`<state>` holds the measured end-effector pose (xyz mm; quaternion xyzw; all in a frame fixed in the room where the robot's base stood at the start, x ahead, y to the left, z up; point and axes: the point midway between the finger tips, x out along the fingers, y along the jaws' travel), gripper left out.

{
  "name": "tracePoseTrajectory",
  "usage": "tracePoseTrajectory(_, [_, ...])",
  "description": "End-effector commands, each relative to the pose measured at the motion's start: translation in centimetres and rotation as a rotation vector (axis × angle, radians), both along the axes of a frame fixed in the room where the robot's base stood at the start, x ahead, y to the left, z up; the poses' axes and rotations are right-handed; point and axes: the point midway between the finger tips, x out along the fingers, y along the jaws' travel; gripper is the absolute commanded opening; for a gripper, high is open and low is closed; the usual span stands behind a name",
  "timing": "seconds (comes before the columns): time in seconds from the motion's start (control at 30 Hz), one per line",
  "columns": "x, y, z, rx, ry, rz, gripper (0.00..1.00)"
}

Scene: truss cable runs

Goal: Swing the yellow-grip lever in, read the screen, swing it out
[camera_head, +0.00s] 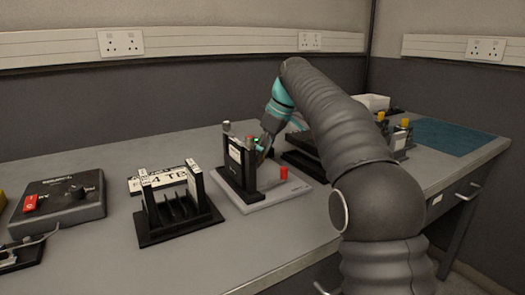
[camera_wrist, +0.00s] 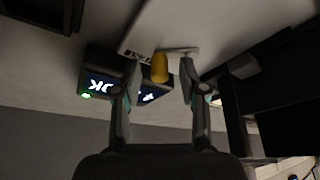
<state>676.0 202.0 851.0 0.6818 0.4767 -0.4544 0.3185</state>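The yellow grip (camera_wrist: 160,67) of the lever is in the wrist view, between the two fingertips of my gripper (camera_wrist: 159,68). The fingers stand apart with a gap on each side of the grip, so it looks open. Behind the left finger is a dark box with a lit screen (camera_wrist: 102,86); it reads "OK" upside down, with a green light beside it. More lit marks show right of that finger, partly covered. In the head view my gripper (camera_head: 266,143) is at the fixture on a pale base plate (camera_head: 262,197); I cannot make out the yellow grip there.
A black rack (camera_head: 180,225) with lettered plates stands to the left, and a grey control box (camera_head: 60,205) with a red switch is further left. Yellow-topped fixtures (camera_head: 404,123) and a blue mat (camera_head: 450,137) are at right.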

Motion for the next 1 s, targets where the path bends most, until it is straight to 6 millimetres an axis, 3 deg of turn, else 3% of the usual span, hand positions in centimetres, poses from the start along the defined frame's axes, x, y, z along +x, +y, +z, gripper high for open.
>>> tracePoseTrajectory(0.33, [0.0,-0.3,0.6,-0.001,0.000,-0.001,0.43])
tracePoseTrajectory(0.7, [-0.6,-2.1,5.3,0.000,-0.001,-0.002,0.43])
tracePoseTrajectory(1.0, [-1.0,-2.7,6.8,-0.001,0.000,0.000,0.43])
